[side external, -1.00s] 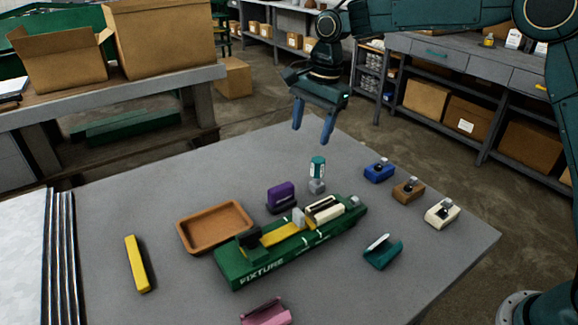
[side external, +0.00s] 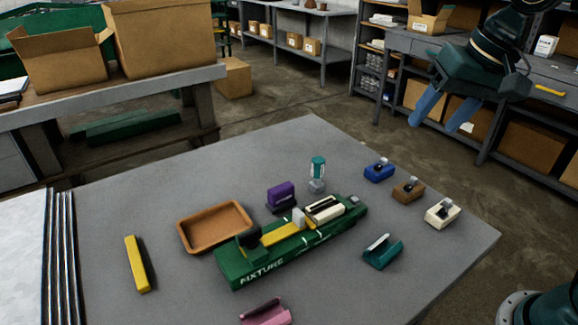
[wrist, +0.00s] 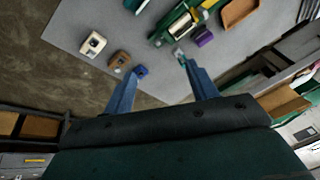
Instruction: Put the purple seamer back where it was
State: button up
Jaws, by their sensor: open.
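The purple seamer (side external: 281,195) stands upright on the grey table, on a dark base, just behind the green fixture (side external: 262,262) and right of the brown tray (side external: 182,236). It also shows in the wrist view (wrist: 203,37), near the fixture (wrist: 160,37). My gripper (side external: 440,127) is open and empty, high above and beyond the table's back right side, well apart from the seamer. In the wrist view its two blue fingers (wrist: 160,85) are spread with nothing between them.
Blue (side external: 379,172), brown (side external: 408,190) and cream (side external: 442,213) blocks sit at the table's right. A teal-capped item (side external: 317,172) stands behind the fixture. A teal holder (side external: 382,252), a pink holder (side external: 265,312) and a yellow bar (side external: 137,264) lie nearer. The table's back is clear.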

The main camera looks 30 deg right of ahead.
jog(key=s+d+f+n, duration=0.1)
jog(key=s+f+n, duration=0.1)
jog(key=s, duration=0.4)
jog(key=s+d+f+n+t, duration=0.1)
jog(key=s+d+f+n, duration=0.1)
jog(key=s, duration=0.4)
jog(key=shift+s+f+n+h, duration=0.2)
jog(key=shift+n+h, duration=0.2)
jog(key=shift+n, duration=0.2)
dwell(0.4)
